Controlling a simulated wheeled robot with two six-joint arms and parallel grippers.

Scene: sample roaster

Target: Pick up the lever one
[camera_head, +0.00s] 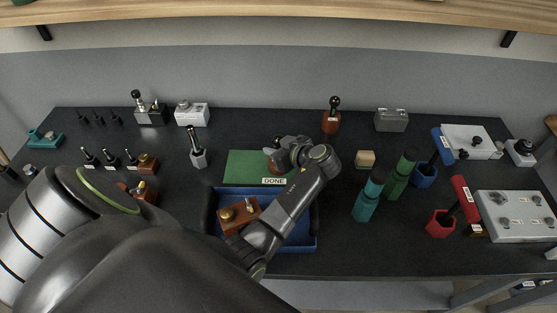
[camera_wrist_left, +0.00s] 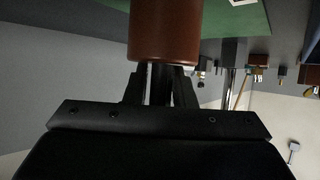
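My left gripper (camera_head: 284,153) is over the green mat marked DONE (camera_head: 245,165), next to a brown piece (camera_head: 272,163) that it partly hides. In the left wrist view a smooth brown cylinder (camera_wrist_left: 165,30) fills the top middle, right at the dark fingers (camera_wrist_left: 160,85). The cylinder covers the fingertips, so their grip on it is unclear. Another brown cylinder with an upright black lever and ball (camera_head: 332,117) stands apart at the back. A brown block with brass-coloured fittings (camera_head: 240,215) lies in the blue tray (camera_head: 298,240). My right gripper is out of view.
Several small switches and brown blocks (camera_head: 148,164) stand at left. A wooden shelf (camera_head: 280,14) spans the top.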

